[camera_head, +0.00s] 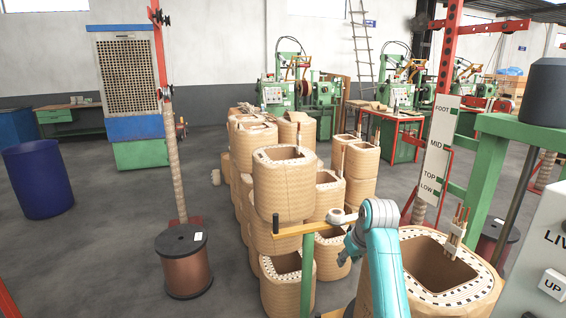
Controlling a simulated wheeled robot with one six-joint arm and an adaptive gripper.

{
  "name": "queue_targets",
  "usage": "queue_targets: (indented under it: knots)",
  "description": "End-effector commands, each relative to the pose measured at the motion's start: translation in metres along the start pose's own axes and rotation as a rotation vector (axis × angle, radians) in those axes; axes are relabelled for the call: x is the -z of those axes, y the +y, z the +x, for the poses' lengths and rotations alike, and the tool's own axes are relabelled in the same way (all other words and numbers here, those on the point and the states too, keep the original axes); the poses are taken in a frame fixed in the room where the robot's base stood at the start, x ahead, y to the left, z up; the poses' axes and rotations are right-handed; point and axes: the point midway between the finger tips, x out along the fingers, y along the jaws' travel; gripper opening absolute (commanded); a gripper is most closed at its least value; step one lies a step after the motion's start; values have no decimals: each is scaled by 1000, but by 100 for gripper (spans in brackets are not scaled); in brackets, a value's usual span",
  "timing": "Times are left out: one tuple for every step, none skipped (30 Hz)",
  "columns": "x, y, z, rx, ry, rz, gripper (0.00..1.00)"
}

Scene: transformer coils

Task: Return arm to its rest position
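My teal arm (386,268) rises from the bottom edge, right of the middle, and bends at a grey joint near its top. Small grey and white parts lie just left of this joint, in front of the stacked coils. I cannot make out separate gripper fingers or anything held there. A large paper-wrapped coil (480,297) with a square opening stands close on the right, partly hidden by my arm. Upright leads (457,228) stand at its far rim.
A yellow bar (312,228) on a green post (306,275) stands close left of my arm. Stacked coils (283,190) are behind it. A copper wire spool (186,270) and blue barrel (38,180) stand left. A control panel (540,240) is at right.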

Motion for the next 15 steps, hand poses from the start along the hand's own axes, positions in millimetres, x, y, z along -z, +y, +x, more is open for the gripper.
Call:
queue_targets:
  knots:
    - [-8, -2, 10, -2, 5, 4, 35]
    - [-13, -2, 16, -4, 9, 7, 35]
    - [-19, -3, 23, -7, 17, 10, 35]
    - [-24, -4, 29, -9, 23, 13, 35]
    - [-30, -5, 36, -11, 29, 17, 35]
    - [-38, -6, 45, -15, 38, 22, 35]
    - [-45, -8, 53, -18, 47, 26, 35]
    - [-54, -9, 61, -21, 55, 30, 35]
    - [-66, -12, 72, -26, 68, 36, 35]
    - [-75, -13, 80, -29, 77, 40, 35]
    - [-84, -15, 88, -33, 87, 45, 35]
    - [-96, -18, 97, -38, 101, 50, 35]
    - [-106, -20, 104, -42, 112, 55, 35]
    - [-115, -22, 110, -46, 123, 59, 35]
    - [-128, -24, 118, -51, 136, 65, 35]
